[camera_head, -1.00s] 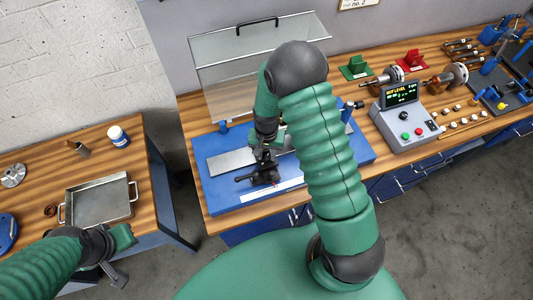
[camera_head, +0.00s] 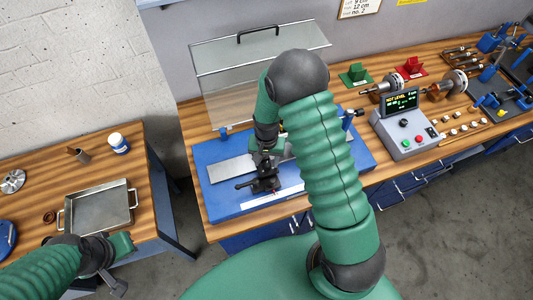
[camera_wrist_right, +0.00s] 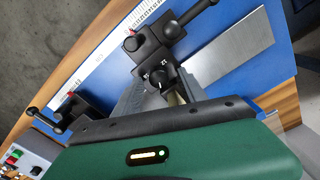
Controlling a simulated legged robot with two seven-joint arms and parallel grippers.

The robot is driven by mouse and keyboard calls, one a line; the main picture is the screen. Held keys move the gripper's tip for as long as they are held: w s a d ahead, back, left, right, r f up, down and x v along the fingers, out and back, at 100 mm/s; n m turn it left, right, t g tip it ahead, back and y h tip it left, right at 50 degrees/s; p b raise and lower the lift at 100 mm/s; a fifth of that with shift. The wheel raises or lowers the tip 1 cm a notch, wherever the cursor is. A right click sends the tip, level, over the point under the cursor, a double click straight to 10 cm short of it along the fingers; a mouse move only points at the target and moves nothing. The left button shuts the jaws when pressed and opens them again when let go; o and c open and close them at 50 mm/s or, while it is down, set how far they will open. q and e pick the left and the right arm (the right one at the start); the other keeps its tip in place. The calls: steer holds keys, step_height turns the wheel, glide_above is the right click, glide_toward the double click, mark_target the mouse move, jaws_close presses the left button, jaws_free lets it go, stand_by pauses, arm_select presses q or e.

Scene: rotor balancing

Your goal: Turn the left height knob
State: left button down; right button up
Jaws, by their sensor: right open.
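The left height knob (camera_wrist_right: 160,81) is a small black knob with a white pointer mark, on a black support block (camera_wrist_right: 148,48) in the right wrist view. The same support (camera_head: 262,180) stands on the blue balancing machine base (camera_head: 220,203) in the head view. My right gripper (camera_wrist_right: 160,95) is open, with its fingers around the knob; contact is not clear. In the head view, my right gripper (camera_head: 266,152) is above the support, partly hidden by its own wrist. My left gripper (camera_head: 112,280) is low at the left, apart from the machine; its jaws are unclear.
A clear guard (camera_head: 250,65) stands raised behind the base. A control box (camera_head: 405,130) at right displays "NOT LEVEL". A second black support (camera_wrist_right: 78,112) shows in the wrist view. A metal tray (camera_head: 97,208) and a white-and-blue bottle (camera_head: 119,143) are on the left table.

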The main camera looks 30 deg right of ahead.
mark_target(267, 163)
step_height(267, 163, up, 16)
steer(key=b, duration=0.3)
steer(key=shift+r, duration=0.2)
steer(key=shift+d, duration=0.1)
